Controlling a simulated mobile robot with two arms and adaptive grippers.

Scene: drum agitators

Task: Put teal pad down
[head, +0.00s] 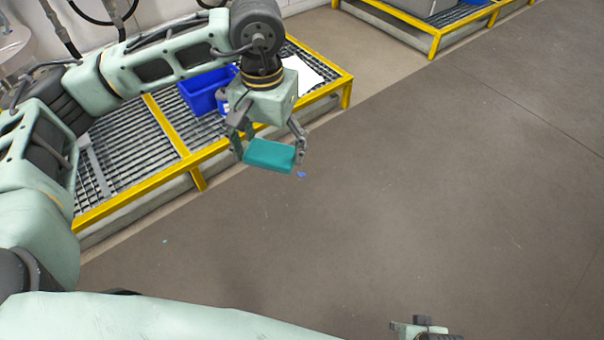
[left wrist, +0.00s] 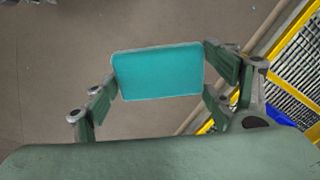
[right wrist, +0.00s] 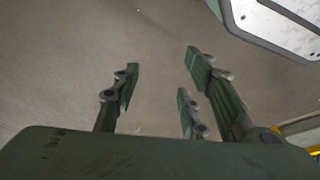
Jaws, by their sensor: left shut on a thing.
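The teal pad (head: 270,156) is a flat rectangular block. My left gripper (head: 268,148) is shut on it and holds it in the air, beside the yellow-edged grating platform and over the floor side in the head view. In the left wrist view the pad (left wrist: 158,75) sits between the fingers, its broad face showing. My right gripper (right wrist: 160,85) is open and empty above bare floor in the right wrist view. Only a small part of the right arm's end shows at the bottom of the head view.
The grating platform (head: 130,148) with yellow rails carries a blue bin (head: 203,94) and a white sheet (head: 310,70). A second yellow-edged platform (head: 434,40) stands at the top right. The floor at right is clear.

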